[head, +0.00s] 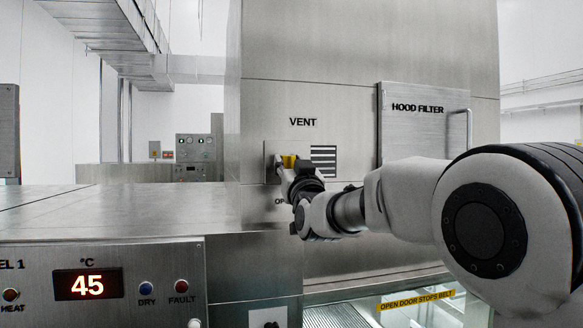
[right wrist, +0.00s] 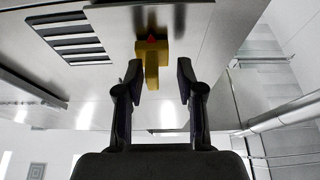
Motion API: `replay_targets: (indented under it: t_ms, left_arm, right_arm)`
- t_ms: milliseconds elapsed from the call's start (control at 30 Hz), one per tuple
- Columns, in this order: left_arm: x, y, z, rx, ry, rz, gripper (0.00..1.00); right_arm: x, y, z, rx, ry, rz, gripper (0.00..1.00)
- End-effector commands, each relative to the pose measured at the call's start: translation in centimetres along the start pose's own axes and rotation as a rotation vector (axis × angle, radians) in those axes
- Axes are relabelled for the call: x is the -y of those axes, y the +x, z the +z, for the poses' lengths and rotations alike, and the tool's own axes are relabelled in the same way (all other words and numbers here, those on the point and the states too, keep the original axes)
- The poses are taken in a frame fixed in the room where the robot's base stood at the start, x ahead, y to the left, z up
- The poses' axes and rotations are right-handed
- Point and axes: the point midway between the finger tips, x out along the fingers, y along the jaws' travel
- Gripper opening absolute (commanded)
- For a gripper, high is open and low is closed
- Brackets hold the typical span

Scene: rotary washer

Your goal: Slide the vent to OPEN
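The yellow vent handle (head: 289,161) is on the steel panel under the VENT label (head: 303,122), mostly hidden by my right gripper (head: 281,166) in the head view. The right wrist view shows the handle (right wrist: 152,66) with a small red mark at its far end. My right gripper (right wrist: 158,78) is open there, one finger on each side of the handle's near end, with a visible gap on both sides. The label below the handle (head: 279,201) is partly covered; only "OP" shows. My left gripper is not in view.
A slatted vent grille (head: 323,160) is just right of the handle. A hood filter door (head: 423,130) with a bar handle (head: 459,128) is further right. A control panel (head: 100,285) reading 45 stands at the lower left, below a bare steel top (head: 120,212).

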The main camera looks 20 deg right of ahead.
Motion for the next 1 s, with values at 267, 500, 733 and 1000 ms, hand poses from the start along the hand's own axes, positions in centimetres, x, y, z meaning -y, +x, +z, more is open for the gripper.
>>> replay_targets:
  t_ms: [267,500,733,1000]
  left_arm:
    - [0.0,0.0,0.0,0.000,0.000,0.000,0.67]
    - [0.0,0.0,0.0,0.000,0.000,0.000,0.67]
    - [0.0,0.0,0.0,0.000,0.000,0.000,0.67]
    - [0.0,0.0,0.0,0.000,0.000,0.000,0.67]
  right_arm:
    - [0.1,-4.4,-0.1,0.002,-0.002,-0.001,0.38]
    - [0.3,-10.2,0.0,0.002,-0.003,-0.003,0.38]
    - [0.4,-12.0,0.0,0.000,-0.001,-0.002,0.38]
    - [0.4,-11.9,0.0,0.000,-0.001,-0.002,0.38]
